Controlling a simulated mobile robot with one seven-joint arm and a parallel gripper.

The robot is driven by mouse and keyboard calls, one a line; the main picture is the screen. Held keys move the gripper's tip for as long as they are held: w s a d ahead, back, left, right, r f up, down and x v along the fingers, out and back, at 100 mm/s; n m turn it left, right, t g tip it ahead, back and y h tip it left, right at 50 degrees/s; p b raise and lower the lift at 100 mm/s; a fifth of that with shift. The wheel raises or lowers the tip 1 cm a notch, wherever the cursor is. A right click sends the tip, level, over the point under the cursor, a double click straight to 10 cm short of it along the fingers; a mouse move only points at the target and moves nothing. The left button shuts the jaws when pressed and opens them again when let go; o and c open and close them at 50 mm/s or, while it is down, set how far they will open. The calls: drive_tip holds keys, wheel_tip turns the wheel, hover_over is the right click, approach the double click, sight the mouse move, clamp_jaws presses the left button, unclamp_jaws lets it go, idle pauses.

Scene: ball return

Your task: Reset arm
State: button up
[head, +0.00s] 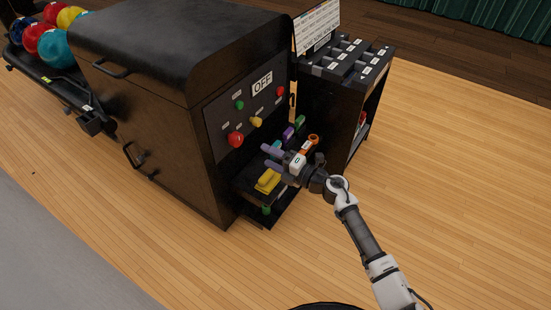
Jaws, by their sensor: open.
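My gripper (270,157) is at the end of my white and grey arm, which reaches up from the lower right. Its two purplish fingers are apart and point left toward the front of the black ball return machine (150,130). I see nothing held between them. The gripper is over a low shelf (262,212) at the machine's base, which carries a yellow object (268,181) and several small coloured items. My gripper and wrist hide part of this shelf. Whether the fingers touch anything there, I cannot tell.
The machine's panel has an OFF sign (262,83), a red button (236,139) and other coloured buttons. A black cabinet with a compartment top (352,60) stands right of the machine. Coloured balls (57,47) lie on a rack at upper left. Wooden floor (460,180) is clear at right.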

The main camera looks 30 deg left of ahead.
drive_tip(key=shift+s+d, duration=0.1)
drive_tip(key=shift+d, duration=0.6)
